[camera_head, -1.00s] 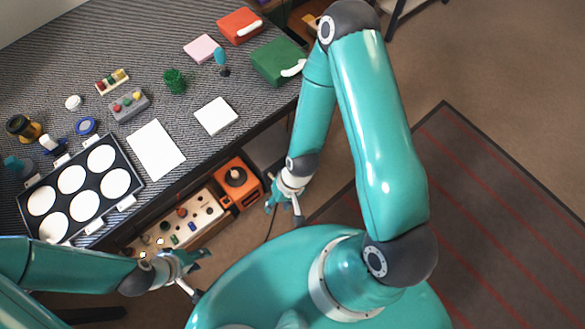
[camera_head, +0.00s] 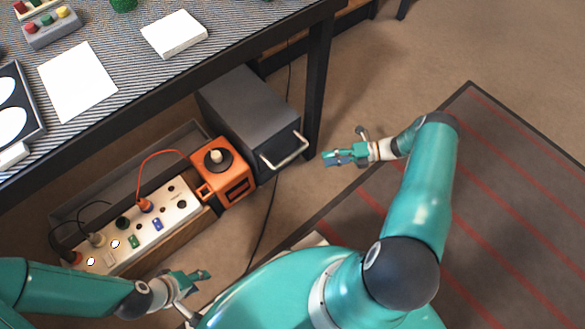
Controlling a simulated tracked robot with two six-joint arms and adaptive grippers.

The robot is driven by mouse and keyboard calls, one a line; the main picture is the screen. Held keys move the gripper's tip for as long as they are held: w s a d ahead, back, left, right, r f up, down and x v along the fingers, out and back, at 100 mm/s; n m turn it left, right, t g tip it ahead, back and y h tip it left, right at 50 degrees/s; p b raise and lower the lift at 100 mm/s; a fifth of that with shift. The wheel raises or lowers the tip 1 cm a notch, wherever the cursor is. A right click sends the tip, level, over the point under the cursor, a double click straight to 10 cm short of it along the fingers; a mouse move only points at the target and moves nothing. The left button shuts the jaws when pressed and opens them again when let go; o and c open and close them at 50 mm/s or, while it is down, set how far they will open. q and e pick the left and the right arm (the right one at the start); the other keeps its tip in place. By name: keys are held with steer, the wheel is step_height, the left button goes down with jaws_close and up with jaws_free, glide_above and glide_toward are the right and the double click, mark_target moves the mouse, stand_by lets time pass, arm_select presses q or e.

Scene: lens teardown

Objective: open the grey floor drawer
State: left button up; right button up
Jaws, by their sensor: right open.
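The grey floor drawer (camera_head: 252,106) is a dark grey box on the floor under the table's right end. Its pale bar handle (camera_head: 284,152) is on the front face, and the drawer looks closed. My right gripper (camera_head: 338,157) is open and empty, to the right of the handle and apart from it, with its fingers pointing left. My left gripper (camera_head: 199,290) is low in the view, below the power strip and far from the drawer. Its fingers look spread, with nothing between them.
A white power strip (camera_head: 140,228) with plugs lies further left. The table leg (camera_head: 317,85) rises close to the drawer's right side. Bare floor (camera_head: 390,85) lies right of it.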

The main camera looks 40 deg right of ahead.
steer(key=d+f+m+t+b, duration=0.2)
steer(key=d+m, duration=0.1)
steer(key=d, duration=0.1)
arm_select(q)
step_height(320, 180, down, 4)
steer(key=shift+f+b, duration=0.1)
steer(key=shift+b, duration=0.25)
arm_select(e)
steer(key=x, duration=1)
steer(key=r+x, duration=0.1)
steer(key=x, duration=0.4)
steer(key=shift+w+a+f, duration=0.1)
steer(key=shift+w+a, duration=0.1)
steer(key=shift+a, duration=0.2)
jaws_close()
steer(key=shift+a, duration=0.1)
